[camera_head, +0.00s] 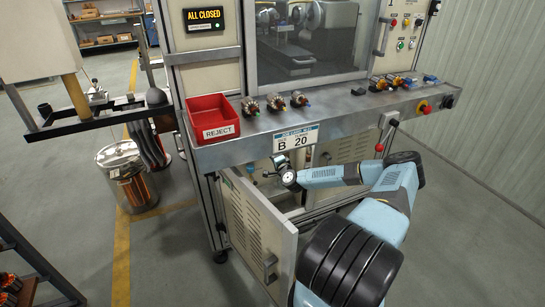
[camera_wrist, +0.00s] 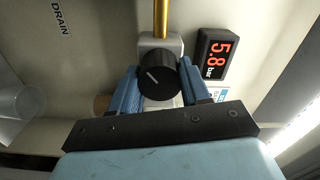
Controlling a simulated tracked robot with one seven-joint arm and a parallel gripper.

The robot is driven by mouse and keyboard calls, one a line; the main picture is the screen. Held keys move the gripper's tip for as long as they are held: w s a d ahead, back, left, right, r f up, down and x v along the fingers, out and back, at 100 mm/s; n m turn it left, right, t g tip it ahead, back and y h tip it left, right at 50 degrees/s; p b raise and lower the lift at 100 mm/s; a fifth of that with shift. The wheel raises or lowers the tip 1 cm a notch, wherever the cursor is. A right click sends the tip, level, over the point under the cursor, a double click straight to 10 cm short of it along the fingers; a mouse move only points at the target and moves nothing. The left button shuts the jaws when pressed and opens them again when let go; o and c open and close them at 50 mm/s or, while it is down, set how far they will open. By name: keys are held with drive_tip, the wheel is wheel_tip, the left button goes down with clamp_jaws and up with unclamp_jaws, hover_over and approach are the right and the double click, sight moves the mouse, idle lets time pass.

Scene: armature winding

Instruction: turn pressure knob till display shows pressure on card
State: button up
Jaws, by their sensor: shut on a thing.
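My gripper (camera_wrist: 159,84) is shut on a black round pressure knob (camera_wrist: 156,72), with one blue finger at each side. The knob's white pointer mark tilts up and left. The knob sits on a pale regulator body under a brass pipe (camera_wrist: 161,20). Right of it, a tilted black display (camera_wrist: 213,55) reads 5.8 bar in red. A small white and blue label below the display is partly hidden by a finger. In the head view, my gripper (camera_head: 284,172) is inside the open lower cabinet. A job card (camera_head: 296,137) on the ledge front reads B 20.
The cabinet door (camera_head: 255,228) stands open beside my arm. A red REJECT bin (camera_head: 213,117) and several armatures lie on the ledge above. A clear cup-like part (camera_wrist: 18,105) and a DRAIN label (camera_wrist: 61,18) are left of the knob.

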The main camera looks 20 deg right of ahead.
drive_tip(key=o, duration=0.8)
drive_tip(key=shift+d+f, duration=0.15)
drive_tip(key=shift+d, duration=0.25)
drive_tip(key=shift+o, duration=1.3)
drive_tip(key=shift+a, duration=0.25)
drive_tip(key=s, duration=1.3)
drive_tip(key=shift+s, duration=0.4)
